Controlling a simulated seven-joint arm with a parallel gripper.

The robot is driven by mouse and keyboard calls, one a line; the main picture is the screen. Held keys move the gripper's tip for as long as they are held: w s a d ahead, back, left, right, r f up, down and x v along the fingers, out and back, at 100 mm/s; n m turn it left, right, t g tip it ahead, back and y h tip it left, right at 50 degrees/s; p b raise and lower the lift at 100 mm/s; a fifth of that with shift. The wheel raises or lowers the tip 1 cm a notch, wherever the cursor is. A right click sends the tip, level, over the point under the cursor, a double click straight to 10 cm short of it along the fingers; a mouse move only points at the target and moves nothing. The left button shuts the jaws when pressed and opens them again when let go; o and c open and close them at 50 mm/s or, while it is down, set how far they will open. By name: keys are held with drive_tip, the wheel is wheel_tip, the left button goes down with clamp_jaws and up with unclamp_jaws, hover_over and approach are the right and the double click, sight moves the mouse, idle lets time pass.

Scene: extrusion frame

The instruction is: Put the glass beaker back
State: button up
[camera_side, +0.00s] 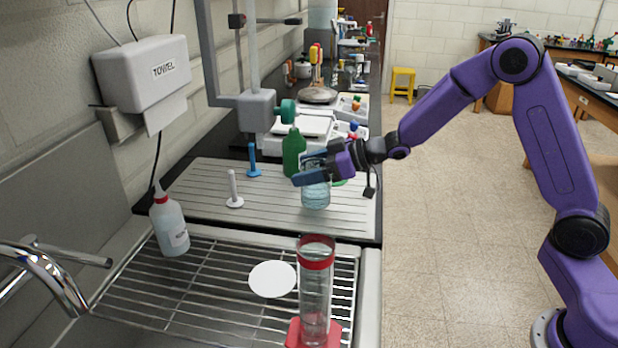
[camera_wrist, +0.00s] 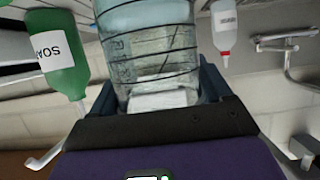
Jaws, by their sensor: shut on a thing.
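The glass beaker (camera_side: 316,196) is clear and bluish, with dark lines around it in the wrist view (camera_wrist: 150,45). My gripper (camera_side: 306,172) is shut on its side, with a dark finger on each side of the glass in the wrist view (camera_wrist: 158,85). The beaker looks upright at the right part of the grooved grey drain board (camera_side: 190,205). I cannot tell whether its base touches the board. My fingers hide its upper part in the side view.
A green soap bottle (camera_side: 294,152) stands just behind the beaker. A white peg (camera_side: 234,190) and a blue peg (camera_side: 253,162) stand to the left. A wash bottle (camera_side: 170,225), a white disc (camera_side: 272,279) and a tall red-based cylinder (camera_side: 316,290) are on the wire rack (camera_side: 215,275) in front.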

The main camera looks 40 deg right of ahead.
drive_tip(key=shift+f, duration=1.15)
drive_tip(key=shift+f, duration=0.1)
drive_tip(key=o, duration=1.1)
drive_tip(key=v, duration=1.2)
drive_tip(key=s+a+f+g+h, duration=0.1)
drive_tip(key=s+a+g+h, duration=0.15)
drive_tip(key=s, duration=0.35)
drive_tip(key=s+a+f+g+h, duration=0.1)
drive_tip(key=s+h, duration=0.2)
drive_tip(key=s, duration=0.3)
drive_tip(key=s+d+n+g+h, duration=0.1)
drive_tip(key=s+g, duration=0.1)
drive_tip(key=s, duration=0.5)
drive_tip(key=s+d+n+g+h, duration=0.1)
drive_tip(key=s+g, duration=0.1)
drive_tip(key=s, duration=0.5)
drive_tip(key=s+d+n+g+h, duration=0.1)
drive_tip(key=s+g, duration=0.1)
drive_tip(key=s, duration=0.4)
drive_tip(key=shift+s+d+f+n+h, duration=0.1)
drive_tip(key=shift+s+d+n+h, duration=0.2)
drive_tip(key=shift+s+d+h, duration=0.1)
